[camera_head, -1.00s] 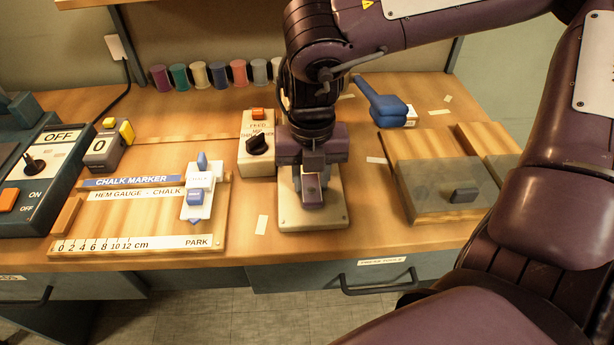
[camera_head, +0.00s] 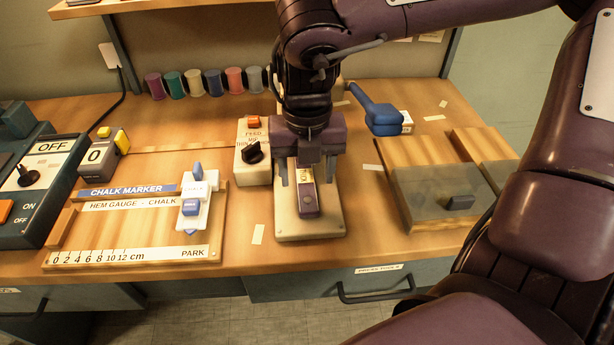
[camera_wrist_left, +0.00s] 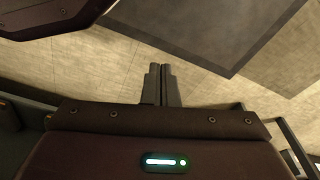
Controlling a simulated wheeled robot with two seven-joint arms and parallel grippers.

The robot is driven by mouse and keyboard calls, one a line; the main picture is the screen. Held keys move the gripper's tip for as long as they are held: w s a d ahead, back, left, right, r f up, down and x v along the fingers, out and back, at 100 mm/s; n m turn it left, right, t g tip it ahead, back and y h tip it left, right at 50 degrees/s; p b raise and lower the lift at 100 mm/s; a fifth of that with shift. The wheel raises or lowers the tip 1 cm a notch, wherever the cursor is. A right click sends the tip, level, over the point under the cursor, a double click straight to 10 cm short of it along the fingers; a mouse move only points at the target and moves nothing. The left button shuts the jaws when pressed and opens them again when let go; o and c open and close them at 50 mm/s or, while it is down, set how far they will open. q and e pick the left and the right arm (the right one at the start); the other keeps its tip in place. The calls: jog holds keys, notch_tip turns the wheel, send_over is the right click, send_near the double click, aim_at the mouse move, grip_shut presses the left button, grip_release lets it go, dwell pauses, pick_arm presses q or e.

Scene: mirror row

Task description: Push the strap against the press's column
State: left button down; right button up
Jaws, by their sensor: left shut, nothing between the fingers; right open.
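The press stands in the middle of the bench, with a beige base plate (camera_head: 318,225) and a blue lever handle (camera_head: 380,115) to the right of my arm. A narrow purple piece with a pale label (camera_head: 308,198) shows over the plate; I cannot tell whether it is the strap. The press's column is hidden behind my right arm. My right gripper (camera_head: 306,178) is open and points down over the plate, its fingers on either side of the purple piece. I cannot tell whether they touch it. My left gripper (camera_wrist_left: 165,84) is shut and empty over the floor.
A beige control box (camera_head: 253,165) with a black knob stands close left of the press. Left of it is the hem gauge board (camera_head: 130,235). A wooden board with a grey cover (camera_head: 432,195) lies right. Thread spools (camera_head: 194,82) line the back.

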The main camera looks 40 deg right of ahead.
pick_arm(q)
jog(key=shift+s+a+f, duration=0.15)
jog(key=shift+s+f, duration=0.05)
jog(key=shift+f, duration=0.25)
jog(key=shift+s+a+f, duration=0.15)
jog(key=shift+s+f, duration=0.05)
jog(key=shift+f, duration=0.2)
pick_arm(e)
jog(key=shift+s+a+r, duration=0.1)
jog(key=shift+s+r, duration=0.05)
jog(key=shift+r, duration=2.15)
pick_arm(q)
jog(key=shift+r, duration=0.1)
